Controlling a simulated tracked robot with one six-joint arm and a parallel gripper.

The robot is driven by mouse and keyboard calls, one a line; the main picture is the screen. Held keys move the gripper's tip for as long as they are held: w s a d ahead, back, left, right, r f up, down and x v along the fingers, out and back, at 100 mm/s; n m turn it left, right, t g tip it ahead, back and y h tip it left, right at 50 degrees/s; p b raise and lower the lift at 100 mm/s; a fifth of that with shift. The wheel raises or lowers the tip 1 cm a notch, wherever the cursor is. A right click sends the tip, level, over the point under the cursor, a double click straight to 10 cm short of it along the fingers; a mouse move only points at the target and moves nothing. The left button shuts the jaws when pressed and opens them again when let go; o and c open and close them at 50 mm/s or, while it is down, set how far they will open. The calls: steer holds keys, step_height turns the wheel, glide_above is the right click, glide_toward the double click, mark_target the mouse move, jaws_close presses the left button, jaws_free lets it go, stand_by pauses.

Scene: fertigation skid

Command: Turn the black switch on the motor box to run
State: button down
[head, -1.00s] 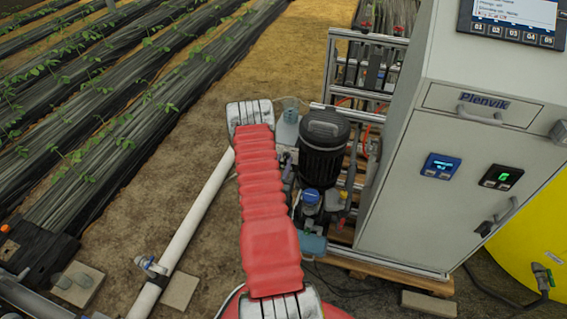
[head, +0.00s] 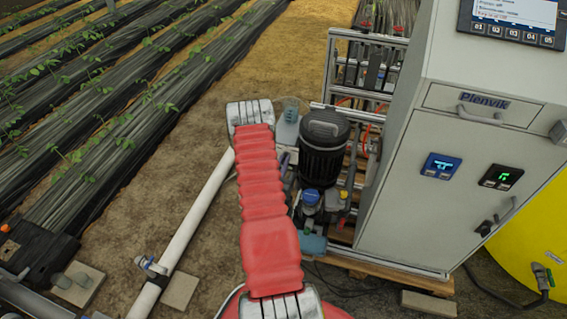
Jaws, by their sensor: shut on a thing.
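My red-sleeved arm reaches up the middle of the head view, and its grey upper joint stands left of the pump unit. My gripper does not show; it is probably hidden behind the arm or the equipment. I cannot make out a motor box with certainty. Whether this knob is the named switch is unclear.
A black-lidded canister (head: 323,150) stands between my arm and the cabinet. A white pipe (head: 196,220) runs along the ground on the left. A yellow tank (head: 535,240) is at the right. Bare soil lies left of my arm.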

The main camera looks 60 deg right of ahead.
steer(key=shift+w+a+n, duration=0.1)
steer(key=shift+w+n, duration=0.05)
steer(key=shift+n, duration=1.95)
steer(key=shift+w+n, duration=0.1)
steer(key=shift+n, duration=2)
steer(key=shift+f, duration=0.1)
steer(key=c, duration=1.8)
jaws_free()
steer(key=shift+c, duration=0.2)
steer(key=s+a, duration=0.2)
steer(key=a, duration=1.1)
steer(key=shift+a, duration=0.3)
steer(key=shift+s+f, duration=0.1)
